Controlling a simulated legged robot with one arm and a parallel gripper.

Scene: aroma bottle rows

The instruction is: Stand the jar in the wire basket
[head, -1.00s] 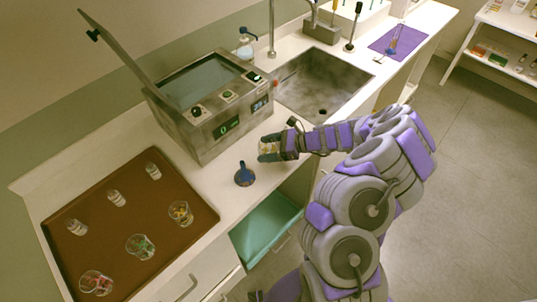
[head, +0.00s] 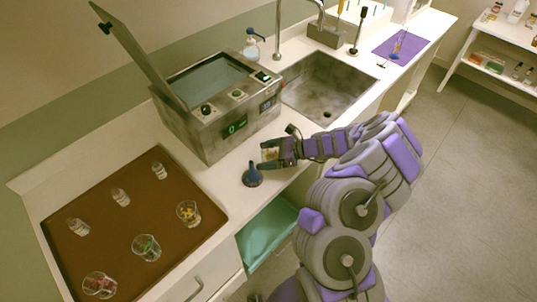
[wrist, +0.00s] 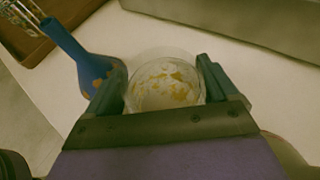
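My gripper (head: 268,154) is over the counter in front of the steel water bath. In the wrist view its two dark fingers (wrist: 160,88) close on both sides of a clear round jar (wrist: 165,85) with yellow flakes in it. In the head view the jar (head: 271,153) shows only as a pale yellowish patch, mostly hidden by the fingers. I cannot make out a wire basket in either view. The water bath (head: 203,128) stands with its lid (head: 140,55) raised and liquid visible inside.
A brown tray (head: 105,215) at left holds several glasses, some with coloured bits. The sink (head: 325,92) is behind right.

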